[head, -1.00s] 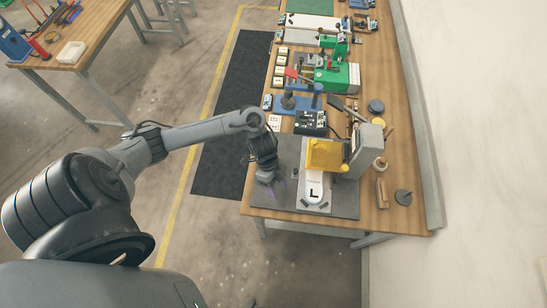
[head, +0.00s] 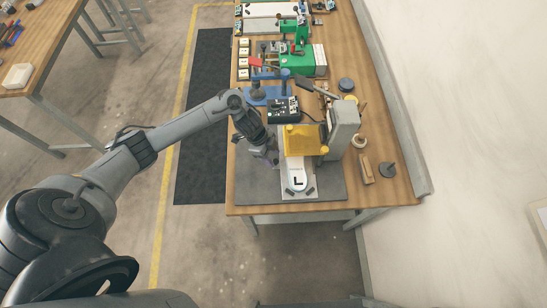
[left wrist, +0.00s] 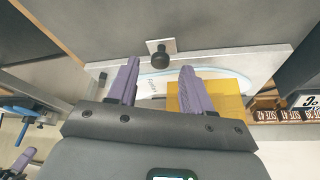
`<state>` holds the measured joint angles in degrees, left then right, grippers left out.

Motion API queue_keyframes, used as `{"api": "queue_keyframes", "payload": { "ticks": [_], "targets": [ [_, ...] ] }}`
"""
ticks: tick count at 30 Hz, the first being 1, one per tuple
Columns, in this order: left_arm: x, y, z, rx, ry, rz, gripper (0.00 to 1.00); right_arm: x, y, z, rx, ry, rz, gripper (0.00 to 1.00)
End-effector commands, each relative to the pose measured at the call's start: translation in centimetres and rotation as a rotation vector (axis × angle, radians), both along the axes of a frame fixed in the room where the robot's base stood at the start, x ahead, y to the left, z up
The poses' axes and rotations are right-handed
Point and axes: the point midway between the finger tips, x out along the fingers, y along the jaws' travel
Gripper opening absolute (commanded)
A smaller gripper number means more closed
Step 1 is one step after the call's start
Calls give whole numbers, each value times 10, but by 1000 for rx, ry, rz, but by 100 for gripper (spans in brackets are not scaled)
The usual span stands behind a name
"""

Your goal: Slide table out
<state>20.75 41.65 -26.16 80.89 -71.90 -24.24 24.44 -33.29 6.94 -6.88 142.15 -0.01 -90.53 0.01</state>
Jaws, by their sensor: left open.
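The slide table (head: 297,173) is a pale plate marked with a black L, running out from under the yellow block (head: 301,140) of a grey machine (head: 343,128). In the left wrist view the table's pale edge (left wrist: 262,60) crosses ahead of the fingers. A black knob (left wrist: 160,60) on a small metal bracket stands at that edge. My left gripper (head: 270,157) is on the left side of the slide table, close to the yellow block. Its purple fingers (left wrist: 160,85) are open, with the knob ahead of the gap, apart from them.
A dark grey mat (head: 250,187) lies under the machine on the wooden bench (head: 380,197). A black control box (head: 284,111) and a blue-based tool (head: 262,97) stand behind the gripper. Round and wooden pieces lie to the right. The mat's front left is clear.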

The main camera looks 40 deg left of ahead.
Motion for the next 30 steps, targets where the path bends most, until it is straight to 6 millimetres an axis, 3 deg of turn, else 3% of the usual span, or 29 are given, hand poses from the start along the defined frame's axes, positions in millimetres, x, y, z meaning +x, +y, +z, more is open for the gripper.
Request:
{"api": "queue_keyframes", "payload": {
  "ticks": [6,17,27,30],
  "targets": [
    [3,-6,-17,0,0,1,50,0,-1,-2,-5,-1,3,0],
    [4,-7,-20,0,-1,0,50,0,-1,-2,-2,0,1,0],
    [3,-7,-20,0,-1,0,0,1,1,-2,5,0,-4,0],
    [3,-7,-20,0,-1,0,0,0,1,-2,5,0,-4,0]
  ]
}}
